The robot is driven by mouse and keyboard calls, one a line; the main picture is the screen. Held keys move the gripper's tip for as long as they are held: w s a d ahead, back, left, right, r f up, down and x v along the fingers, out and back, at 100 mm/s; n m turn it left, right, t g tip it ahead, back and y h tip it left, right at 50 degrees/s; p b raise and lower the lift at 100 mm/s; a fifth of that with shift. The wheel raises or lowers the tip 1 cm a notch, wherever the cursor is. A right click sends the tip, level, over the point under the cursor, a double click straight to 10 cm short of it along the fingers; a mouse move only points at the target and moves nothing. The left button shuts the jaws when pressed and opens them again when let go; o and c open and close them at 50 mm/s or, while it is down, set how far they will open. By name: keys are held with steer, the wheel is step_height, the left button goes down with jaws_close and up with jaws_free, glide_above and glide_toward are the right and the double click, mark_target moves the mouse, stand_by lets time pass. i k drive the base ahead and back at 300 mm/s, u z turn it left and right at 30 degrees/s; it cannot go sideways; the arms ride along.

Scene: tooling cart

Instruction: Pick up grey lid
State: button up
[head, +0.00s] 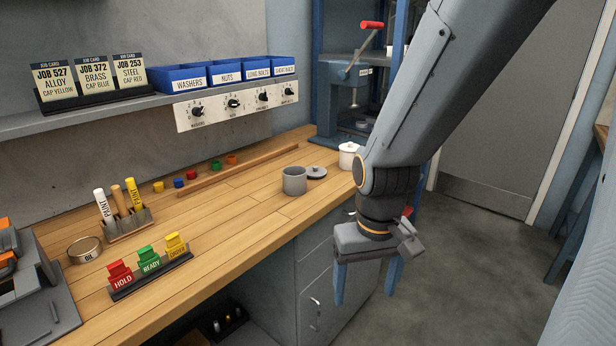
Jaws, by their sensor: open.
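The grey lid (316,172) is a flat disc with a dark knob on top. It lies on the wooden bench, close behind and to the right of an open grey pot (294,181). My gripper (366,285) points down beyond the bench's front edge, to the right of and nearer than the lid. Its two blue fingers are apart, with nothing seen between them. The lid is clear of my arm in this view.
A white lidded pot (348,155) stands right of the lid, partly beside my arm. A wooden strip (240,169) and small coloured caps (191,174) lie further back. A blue press (350,100) stands at the bench's far end. Bare bench (225,215) lies left of the grey pot.

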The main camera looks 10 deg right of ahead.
mark_target(314, 172)
steer(key=z, duration=1.55)
steer(key=i, duration=1.8)
steer(key=u, duration=2.2)
